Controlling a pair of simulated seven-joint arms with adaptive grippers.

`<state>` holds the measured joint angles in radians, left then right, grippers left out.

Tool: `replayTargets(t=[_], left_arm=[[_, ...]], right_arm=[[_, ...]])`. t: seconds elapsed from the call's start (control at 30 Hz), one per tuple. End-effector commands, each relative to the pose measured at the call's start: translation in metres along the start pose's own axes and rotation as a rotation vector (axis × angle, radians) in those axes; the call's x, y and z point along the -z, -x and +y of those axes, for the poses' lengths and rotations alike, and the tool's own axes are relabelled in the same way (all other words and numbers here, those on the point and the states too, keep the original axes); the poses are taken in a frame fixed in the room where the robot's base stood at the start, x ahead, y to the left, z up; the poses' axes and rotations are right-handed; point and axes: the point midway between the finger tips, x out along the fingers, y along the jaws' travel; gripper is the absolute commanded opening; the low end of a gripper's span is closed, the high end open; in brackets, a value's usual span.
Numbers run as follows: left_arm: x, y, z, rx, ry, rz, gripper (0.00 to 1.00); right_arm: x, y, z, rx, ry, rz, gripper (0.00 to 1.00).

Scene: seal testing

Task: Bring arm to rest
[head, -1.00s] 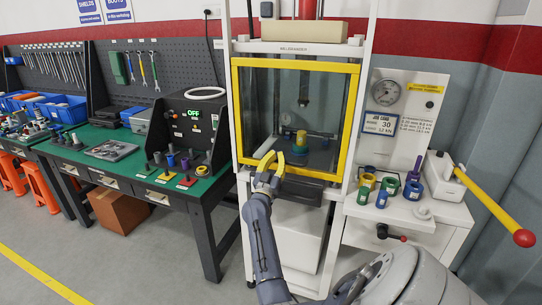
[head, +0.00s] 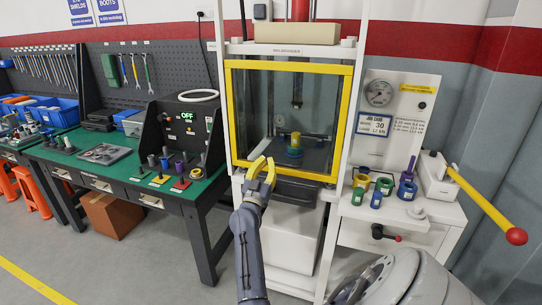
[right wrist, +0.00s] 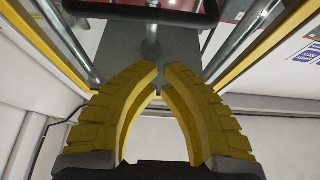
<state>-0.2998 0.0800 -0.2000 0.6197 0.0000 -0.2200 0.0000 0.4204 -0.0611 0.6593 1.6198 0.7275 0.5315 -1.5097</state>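My right gripper (head: 264,163) has yellow fingers and stands in front of the lower edge of the test press's yellow-framed window (head: 290,172). In the right wrist view its two fingers (right wrist: 161,72) curve toward each other, with a narrow gap between the tips and nothing held. Its grey arm (head: 248,250) runs down to the bottom of the head view. Behind the window a yellow piece (head: 295,138) and a teal-blue piece (head: 293,153) sit under the press rod (head: 297,95). My left gripper is not in view.
A green bench (head: 120,165) with a control box (head: 187,127) stands left of the press. To the right, a white stand (head: 410,212) holds several coloured rings and a yellow lever with a red knob (head: 516,236).

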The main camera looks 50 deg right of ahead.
Motion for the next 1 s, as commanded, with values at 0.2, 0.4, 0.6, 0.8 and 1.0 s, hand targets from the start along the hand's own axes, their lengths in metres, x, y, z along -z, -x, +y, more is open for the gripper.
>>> replayTargets(t=[0.2,0.4,0.6,0.8,1.0], left_arm=[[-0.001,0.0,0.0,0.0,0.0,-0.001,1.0],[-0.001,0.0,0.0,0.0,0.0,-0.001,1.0],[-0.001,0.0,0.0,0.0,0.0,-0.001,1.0],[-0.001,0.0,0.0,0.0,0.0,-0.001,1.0],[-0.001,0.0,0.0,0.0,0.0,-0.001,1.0]], right_arm=[[0.001,0.025,0.0,-0.001,0.0,0.001,0.0],[0.001,0.035,0.0,-0.001,-0.001,0.002,0.0],[0.001,0.036,-0.003,0.013,-0.074,0.001,0.0],[-0.027,0.058,-0.067,0.204,-0.229,-0.067,0.0],[-0.087,0.13,-0.156,0.484,-0.283,-0.227,0.0]])
